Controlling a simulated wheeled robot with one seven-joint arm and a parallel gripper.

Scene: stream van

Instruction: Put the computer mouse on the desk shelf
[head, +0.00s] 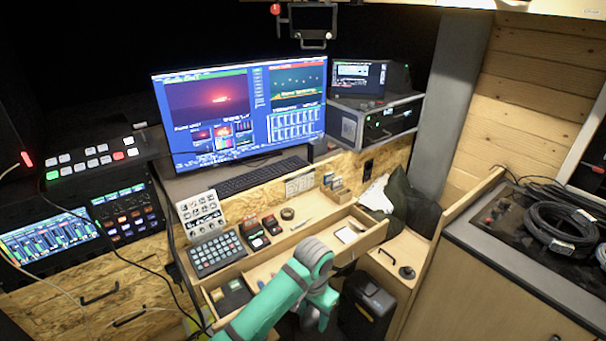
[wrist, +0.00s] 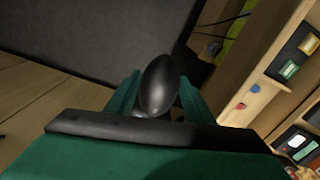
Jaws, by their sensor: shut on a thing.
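In the wrist view, my gripper (wrist: 158,96) is shut on the computer mouse (wrist: 160,82), a smooth, dark, oval thing between its two green fingers. In the head view, my green arm reaches over the front of the desk and its gripper (head: 314,318) points down in front of the open drawer. The mouse cannot be made out in the head view. The wooden desk shelf (head: 310,229), below the monitor, bears a keypad, small devices and a roll of tape. Part of its front is behind my arm.
An open drawer (head: 372,235) with small items juts out below the shelf; its compartments show at the right of the wrist view. A keyboard (head: 262,176) lies before the large monitor (head: 240,112). A black case (head: 367,303) stands right of my gripper.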

